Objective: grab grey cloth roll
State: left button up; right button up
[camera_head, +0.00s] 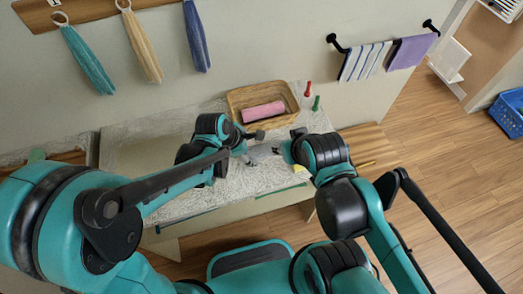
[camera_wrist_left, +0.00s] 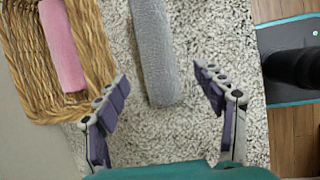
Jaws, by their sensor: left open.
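The grey cloth roll (camera_wrist_left: 155,50) lies on a grey-white speckled surface in the left wrist view. In the head view it shows small and partly hidden between my two arms (camera_head: 262,152). My left gripper (camera_wrist_left: 161,80) is open, with one finger on each side of the roll's near end; I see no contact. It also shows in the head view (camera_head: 249,141). My right gripper (camera_head: 287,151) is close by on the right of the roll in the head view; its fingers are too small to read.
A wicker basket (camera_head: 287,119) holding a pink roll (camera_head: 263,112) stands behind the grippers, close beside the left gripper's finger in the wrist view. Red (camera_head: 307,89) and green (camera_head: 316,103) small items stand right of it. Towels hang on the wall.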

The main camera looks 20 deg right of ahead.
aim_at(255, 150)
pick_arm(q)
jog(key=b+x, duration=0.1)
jog(key=x, duration=0.3)
jog(key=shift+w+d+f+b, duration=0.2)
jog(key=shift+w+d+b, duration=0.05)
jog(key=shift+d+b, duration=0.05)
jog(key=shift+c, duration=0.2)
jog(key=c, duration=1.2)
jog(key=shift+r, duration=0.15)
